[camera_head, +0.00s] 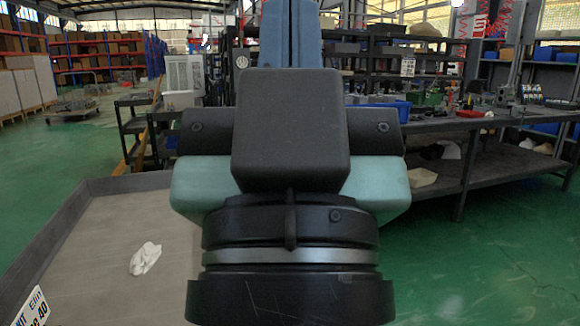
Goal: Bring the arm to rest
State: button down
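Parts of my own arm, black and teal with a silver ring, fill the middle of the head view and hide much of what lies behind them. My gripper's fingers do not show in this view. No valve block can be made out.
A grey tray-like surface with a raised rim (75,215) lies at the lower left, with a crumpled white item (145,258) on it. A dark workbench (470,125) with several small items stands at the right. Green floor (500,255) is open at the lower right.

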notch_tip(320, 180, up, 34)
jog(key=p, duration=3.1)
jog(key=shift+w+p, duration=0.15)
jog(key=shift+p, duration=0.2)
